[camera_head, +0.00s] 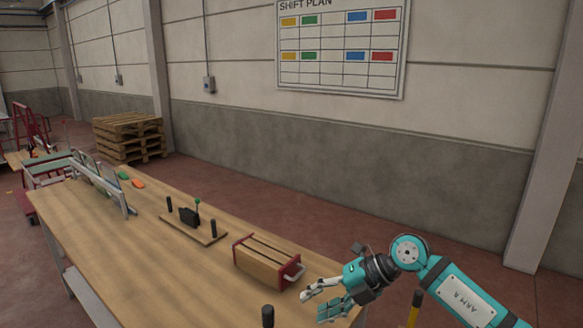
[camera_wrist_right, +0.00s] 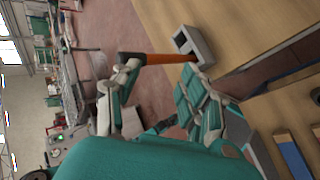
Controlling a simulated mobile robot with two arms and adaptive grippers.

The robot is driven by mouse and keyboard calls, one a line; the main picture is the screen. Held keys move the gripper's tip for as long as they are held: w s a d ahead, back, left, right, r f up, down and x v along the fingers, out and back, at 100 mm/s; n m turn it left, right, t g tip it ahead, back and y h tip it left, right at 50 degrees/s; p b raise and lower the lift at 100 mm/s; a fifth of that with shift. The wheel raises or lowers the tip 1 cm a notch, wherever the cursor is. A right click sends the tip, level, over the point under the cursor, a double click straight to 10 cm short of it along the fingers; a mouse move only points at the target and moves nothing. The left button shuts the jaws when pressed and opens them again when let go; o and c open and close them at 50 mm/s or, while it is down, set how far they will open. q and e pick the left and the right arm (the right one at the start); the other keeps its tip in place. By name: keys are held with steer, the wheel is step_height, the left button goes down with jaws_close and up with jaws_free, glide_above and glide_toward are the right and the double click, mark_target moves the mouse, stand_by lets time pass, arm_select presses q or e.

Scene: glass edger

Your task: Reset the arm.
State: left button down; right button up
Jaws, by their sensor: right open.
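My right arm (camera_head: 450,285) comes in from the lower right in the head view. Its gripper (camera_head: 317,303) is open and shows nothing held, near the front right end of the wooden workbench (camera_head: 130,255). In the right wrist view the two fingers of this gripper (camera_wrist_right: 155,92) stand apart. An orange handle with a dark end (camera_wrist_right: 160,58) shows beyond the fingertips there, its other end at a grey box-like holder (camera_wrist_right: 205,42); I cannot tell how near it is. My left gripper is not in view.
A wooden box with red ends (camera_head: 262,262) stands on the bench just left of the right gripper. Farther back are a board with a black lever device (camera_head: 190,215) and a rack of glass panes (camera_head: 105,185). Pallets (camera_head: 128,135) stand by the wall.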

steer(key=s+a+r+m+t+y, duration=0.3)
steer(key=a+r+m+t+y, duration=0.15)
steer(key=a+r+y, duration=0.4)
steer(key=w+d+f+m+t+h, duration=0.1)
steer(key=d+m+t+h, duration=0.95)
steer(key=m+t, duration=0.5)
steer(key=s+d+f+m+g+h, duration=0.2)
steer(key=d+f+m+g+h, duration=0.2)
steer(key=d+f+m+h, duration=0.4)
steer(key=s+d+f+m+g, duration=0.2)
steer(key=s+d+f+g, duration=0.15)
steer(key=s+f, duration=0.4)
steer(key=s+d+f+m+g, duration=0.2)
steer(key=s+f+g, duration=0.3)
steer(key=s+f, duration=0.25)
steer(key=s+f+g, duration=0.4)
steer(key=s+g, duration=0.1)
steer(key=s, duration=0.7)
step_height(320, 180, down, 33)
steer(key=s+g+b, duration=0.2)
steer(key=b, duration=0.4)
steer(key=s+d+f+b, duration=0.2)
steer(key=s+f+b, duration=0.2)
steer(key=s+f, duration=1.2)
step_height(320, 180, down, 4)
steer(key=shift+s+d+r+g, duration=0.1)
steer(key=shift+s+d+g, duration=0.05)
steer(key=shift+s+g, duration=0.25)
